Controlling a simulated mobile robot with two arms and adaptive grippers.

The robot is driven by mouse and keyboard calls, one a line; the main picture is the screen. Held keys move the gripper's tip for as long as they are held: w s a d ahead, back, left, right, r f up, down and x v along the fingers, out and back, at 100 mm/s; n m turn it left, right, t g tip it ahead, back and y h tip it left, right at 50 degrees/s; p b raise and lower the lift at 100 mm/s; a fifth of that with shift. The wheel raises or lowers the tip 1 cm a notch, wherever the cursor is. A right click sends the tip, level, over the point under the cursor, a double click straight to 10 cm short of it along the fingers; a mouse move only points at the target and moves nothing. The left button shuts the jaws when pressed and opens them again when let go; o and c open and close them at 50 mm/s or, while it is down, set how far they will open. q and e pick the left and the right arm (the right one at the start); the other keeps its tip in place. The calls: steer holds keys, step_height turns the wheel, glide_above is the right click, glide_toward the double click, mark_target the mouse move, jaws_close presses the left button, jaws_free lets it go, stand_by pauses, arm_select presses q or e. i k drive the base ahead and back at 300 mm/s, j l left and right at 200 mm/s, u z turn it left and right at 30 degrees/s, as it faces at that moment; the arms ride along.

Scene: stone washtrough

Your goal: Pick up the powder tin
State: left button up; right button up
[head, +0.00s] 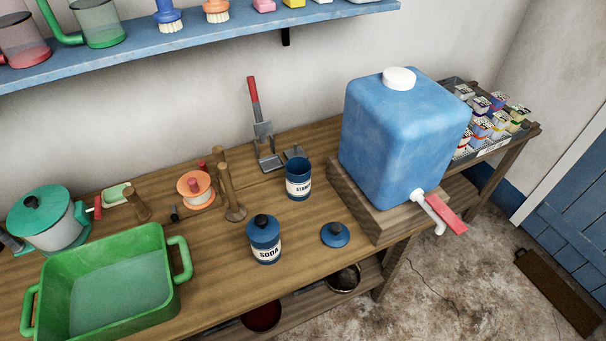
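Two blue tins with white labels stand on the wooden bench; I cannot tell which one is the powder tin. The nearer tin (265,240) reads "SODA" and has its knobbed blue lid on. The farther tin (298,180) has a label that seems to read "STARCH" and is open at the top. A loose blue lid (335,234) with a dark knob lies on the bench to the right of the soda tin. Neither of my grippers is in view.
A large blue water container (398,140) with a red-handled tap stands right on a wooden block. A green basin (120,285) is at front left. A wooden peg stand (229,195) and an orange spool (196,188) stand left of the tins. A blue shelf (240,30) hangs above.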

mark_target(298, 169)
steer(key=k+l, duration=0.1)
steer(key=l, duration=0.35)
steer(key=k+l+z, duration=0.15)
steer(key=l, duration=0.3)
steer(key=k+l, duration=0.1)
steer(key=l, duration=0.35)
steer(key=k+l+z, duration=0.15)
steer(key=l, duration=0.35)
steer(key=i+j, duration=0.05)
